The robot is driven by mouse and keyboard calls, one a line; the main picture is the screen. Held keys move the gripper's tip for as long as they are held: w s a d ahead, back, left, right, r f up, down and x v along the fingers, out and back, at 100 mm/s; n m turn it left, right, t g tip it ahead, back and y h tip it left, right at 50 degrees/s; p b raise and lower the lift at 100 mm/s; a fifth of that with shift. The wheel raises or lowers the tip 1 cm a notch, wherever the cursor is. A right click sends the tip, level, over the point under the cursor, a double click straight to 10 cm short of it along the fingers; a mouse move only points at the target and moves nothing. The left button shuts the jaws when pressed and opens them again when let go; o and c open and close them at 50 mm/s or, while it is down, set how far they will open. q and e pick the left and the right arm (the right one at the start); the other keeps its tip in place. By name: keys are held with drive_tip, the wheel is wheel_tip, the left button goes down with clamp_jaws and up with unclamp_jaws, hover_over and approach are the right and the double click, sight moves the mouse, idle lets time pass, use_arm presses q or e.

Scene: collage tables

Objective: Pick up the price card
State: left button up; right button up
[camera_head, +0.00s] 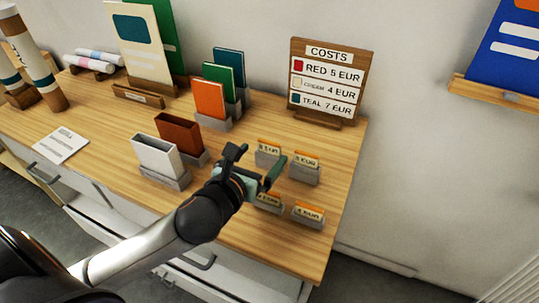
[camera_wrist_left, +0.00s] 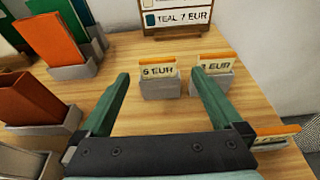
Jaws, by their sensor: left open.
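Several small price cards with orange tops stand in grey holders at the right end of the wooden table. In the head view the back-left card (camera_head: 268,147) and back-right card (camera_head: 307,160) stand behind two front ones, one (camera_head: 269,199) partly hidden by my arm and one (camera_head: 308,211) reading 4 EUR. My left gripper (camera_head: 257,160) is open and empty above the table among these cards. In the left wrist view a 5 EUR card (camera_wrist_left: 158,68) shows between the open fingertips (camera_wrist_left: 160,76), beyond them. Another card (camera_wrist_left: 215,66) is behind the right fingertip. My right gripper is not in view.
A wooden COSTS board (camera_head: 328,80) stands behind the cards. Orange, green and teal upright items (camera_head: 210,100) stand in holders to the left, with brown (camera_head: 178,134) and white (camera_head: 157,157) ones nearer. A white sheet (camera_head: 61,146) lies farther left.

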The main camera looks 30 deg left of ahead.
sight(269, 146)
use_arm(q)
drive_tip(key=shift+x, duration=3)
drive_tip(key=shift+a, duration=0.2)
drive_tip(key=shift+c, duration=0.2)
drive_tip(key=c, duration=1.3)
